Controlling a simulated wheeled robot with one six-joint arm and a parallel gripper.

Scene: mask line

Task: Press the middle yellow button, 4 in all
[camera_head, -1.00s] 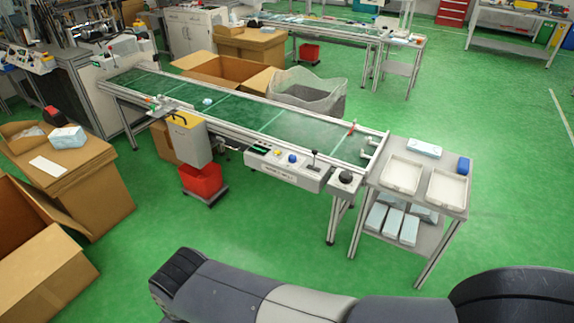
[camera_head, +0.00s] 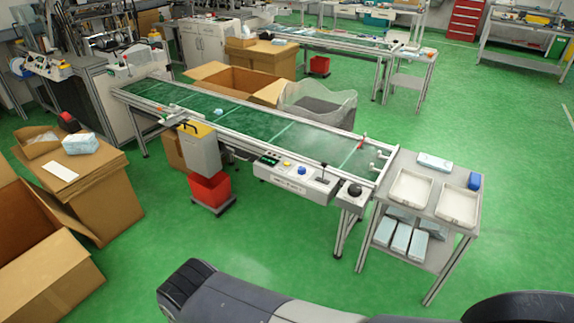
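The yellow button (camera_head: 287,164) is a small round cap on the white control panel (camera_head: 283,182) at the front side of the conveyor. A green-lit display (camera_head: 268,159) is to its left, and a blue knob or button (camera_head: 302,170) is to its right. A small lever (camera_head: 323,171) stands farther right on the panel. My dark grey arm crosses the bottom of the view, well in front of the panel and apart from it. I cannot make out my gripper's fingers in this view.
A black round knob (camera_head: 355,190) sits on a box right of the panel. A side table (camera_head: 425,196) with white trays stands at the right. A red bin (camera_head: 210,189) is below the conveyor (camera_head: 262,128). Cardboard boxes (camera_head: 98,192) stand left. Green floor before the conveyor is clear.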

